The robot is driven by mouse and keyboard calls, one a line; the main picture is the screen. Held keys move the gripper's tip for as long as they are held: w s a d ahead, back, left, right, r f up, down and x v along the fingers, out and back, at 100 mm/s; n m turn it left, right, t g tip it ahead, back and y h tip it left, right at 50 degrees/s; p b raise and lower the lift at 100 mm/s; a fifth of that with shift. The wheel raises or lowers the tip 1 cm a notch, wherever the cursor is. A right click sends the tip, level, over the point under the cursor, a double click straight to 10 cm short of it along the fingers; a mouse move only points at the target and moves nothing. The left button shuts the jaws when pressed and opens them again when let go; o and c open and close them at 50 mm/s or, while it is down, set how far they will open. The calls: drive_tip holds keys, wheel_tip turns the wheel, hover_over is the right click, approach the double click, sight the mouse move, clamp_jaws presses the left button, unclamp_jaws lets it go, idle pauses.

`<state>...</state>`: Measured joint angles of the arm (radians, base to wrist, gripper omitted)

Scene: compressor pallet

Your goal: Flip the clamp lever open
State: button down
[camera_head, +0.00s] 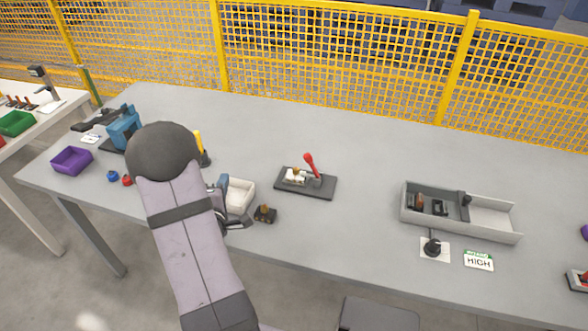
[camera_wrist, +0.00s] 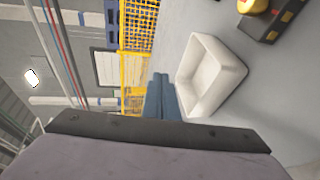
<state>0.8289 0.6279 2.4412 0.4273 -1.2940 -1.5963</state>
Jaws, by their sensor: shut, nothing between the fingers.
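The clamp (camera_head: 297,177) sits on a dark base plate (camera_head: 318,192) near the middle of the table in the head view. Its red lever (camera_head: 311,164) stands up, leaning slightly left at the top. My gripper (camera_head: 222,184) is left of the clamp and apart from it, close to a white bin, partly hidden by my arm. In the wrist view the blue-grey fingers (camera_wrist: 162,84) are together with nothing between them. The clamp cannot be made out in the wrist view.
The white bin (camera_head: 240,196) also shows in the wrist view (camera_wrist: 212,78). A small dark block with an orange top (camera_head: 265,213) lies between bin and clamp base. A grey tray (camera_head: 459,212) stands to the right. A yellow mesh fence (camera_head: 340,60) runs behind the table.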

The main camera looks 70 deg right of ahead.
sight(311, 166)
drive_tip(key=s+g, duration=0.1)
drive_tip(key=s, duration=0.1)
drive_tip(key=s+d+g+h, duration=0.1)
drive_tip(key=s, duration=0.2)
drive_tip(key=s+d+h, duration=0.1)
drive_tip(key=s, duration=0.1)
drive_tip(key=shift+s+d+f+g+b, duration=0.15)
drive_tip(key=shift+s+f+g+b, duration=0.15)
drive_tip(key=shift+g+b, duration=0.1)
drive_tip(key=s+g, duration=0.1)
drive_tip(key=s, duration=0.2)
drive_tip(key=s+g+h, duration=0.1)
drive_tip(key=s, duration=0.2)
drive_tip(key=s+g, duration=0.1)
drive_tip(key=s, duration=0.2)
drive_tip(key=shift+r+g+h+b, duration=0.25)
drive_tip(key=shift+g+h+b, duration=0.05)
drive_tip(key=shift+b, duration=0.05)
drive_tip(key=shift+w, duration=0.1)
drive_tip(key=shift+d+f+b, duration=0.1)
drive_tip(key=shift+f+b, duration=0.05)
drive_tip(key=shift+b, duration=0.3)
drive_tip(key=d+b, duration=0.1)
drive_tip(key=b, duration=0.2)
drive_tip(key=shift+d+f+b, duration=0.1)
drive_tip(key=shift+f+b, duration=0.05)
drive_tip(key=shift+b, duration=0.2)
drive_tip(key=b, duration=0.3)
drive_tip(key=shift+d, duration=0.35)
